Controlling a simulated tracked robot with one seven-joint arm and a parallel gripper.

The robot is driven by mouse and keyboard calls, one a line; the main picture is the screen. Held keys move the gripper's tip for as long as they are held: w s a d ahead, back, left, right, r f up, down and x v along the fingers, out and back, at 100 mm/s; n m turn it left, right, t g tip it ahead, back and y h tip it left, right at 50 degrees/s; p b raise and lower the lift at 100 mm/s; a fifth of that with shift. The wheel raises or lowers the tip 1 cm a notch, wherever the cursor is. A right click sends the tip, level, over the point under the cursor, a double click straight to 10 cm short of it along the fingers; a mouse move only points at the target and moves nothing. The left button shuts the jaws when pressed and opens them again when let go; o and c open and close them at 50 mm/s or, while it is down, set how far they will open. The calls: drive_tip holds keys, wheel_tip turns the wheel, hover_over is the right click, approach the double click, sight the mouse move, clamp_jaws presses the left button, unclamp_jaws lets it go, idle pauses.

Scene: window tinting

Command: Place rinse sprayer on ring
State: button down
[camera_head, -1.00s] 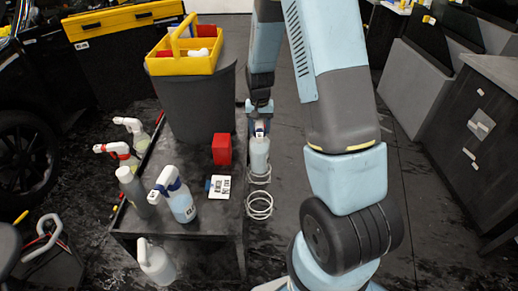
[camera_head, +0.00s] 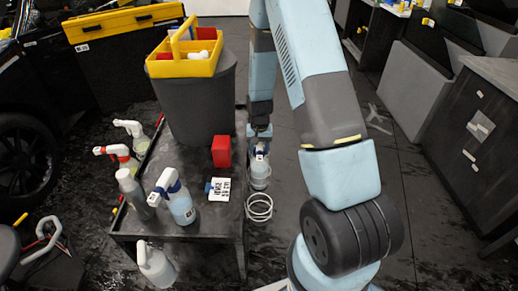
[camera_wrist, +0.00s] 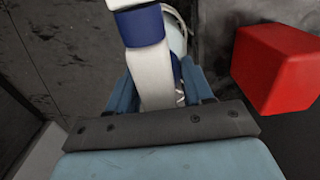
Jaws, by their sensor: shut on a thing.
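My gripper (camera_head: 259,138) is shut on a spray bottle (camera_head: 260,172) with a white and blue head, at the right side of the cart. The bottle is upright, and its lower part is at the far wire ring on the cart's side; I cannot tell whether it is fully seated. In the wrist view the bottle's white and blue head (camera_wrist: 145,35) is between the fingers. A nearer white wire ring (camera_head: 259,208) is empty. Another white and blue spray bottle (camera_head: 180,205) stands on the cart top near its front edge.
The dark cart (camera_head: 215,250) carries a red block (camera_head: 221,150), a white card (camera_head: 219,189), a grey bottle (camera_head: 131,187) and a grey bin (camera_head: 200,105) with a yellow caddy (camera_head: 183,66). A white jug (camera_head: 155,264) hangs at the cart's front.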

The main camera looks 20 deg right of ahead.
drive_tip(key=shift+c, duration=2.2)
unclamp_jaws()
wheel_tip(320, 180, up, 12)
drive_tip(key=s+r+n+t, duration=0.1)
drive_tip(key=s+r, duration=0.4)
drive_tip(key=r, duration=0.6)
drive_tip(key=s+r+n+t, duration=0.15)
drive_tip(key=s+r, duration=0.35)
drive_tip(key=r, duration=0.6)
drive_tip(key=s+r+t, duration=0.1)
drive_tip(key=s+r, duration=0.4)
drive_tip(key=s, duration=0.4)
drive_tip(key=s+r+n+t, duration=0.1)
drive_tip(key=s+r+t, duration=0.1)
drive_tip(key=s+r, duration=0.3)
drive_tip(key=shift+s+a+r, duration=0.25)
drive_tip(key=shift+s+a, duration=0.1)
drive_tip(key=shift+s, duration=1.8)
